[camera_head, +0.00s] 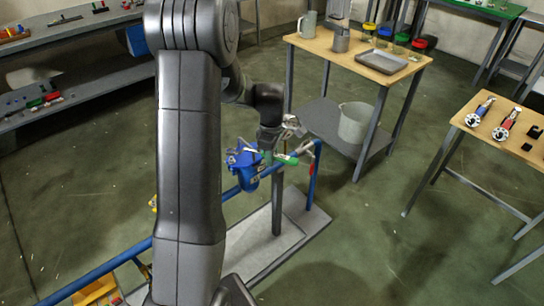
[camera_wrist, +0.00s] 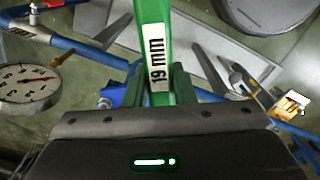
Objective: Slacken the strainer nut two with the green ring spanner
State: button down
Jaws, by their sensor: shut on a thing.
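My gripper (camera_head: 271,138) is shut on the green ring spanner (camera_head: 288,160), beside the blue strainer (camera_head: 245,166) on the blue pipe. In the wrist view the spanner (camera_wrist: 163,45) runs up from my gripper's dark body, with a white "19 mm" label on its handle. Its far end lies beyond the top edge there. Part of the blue strainer body (camera_wrist: 112,95) shows behind the handle in the wrist view. I cannot make out the strainer nuts or whether the ring sits on one; my gripper and arm cover part of the strainer.
A blue pipe (camera_head: 100,271) runs along a low grey plinth (camera_head: 258,262). A round dial gauge (camera_wrist: 28,83) is at the left of the wrist view. A wooden-topped table (camera_head: 340,50) stands behind, with a bucket (camera_head: 355,122) on its lower shelf. Another table (camera_head: 490,140) holds tools at right.

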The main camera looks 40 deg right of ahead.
jog(key=shift+r+p, duration=1.4)
jog(key=shift+r, duration=0.85)
jog(key=shift+f, duration=0.1)
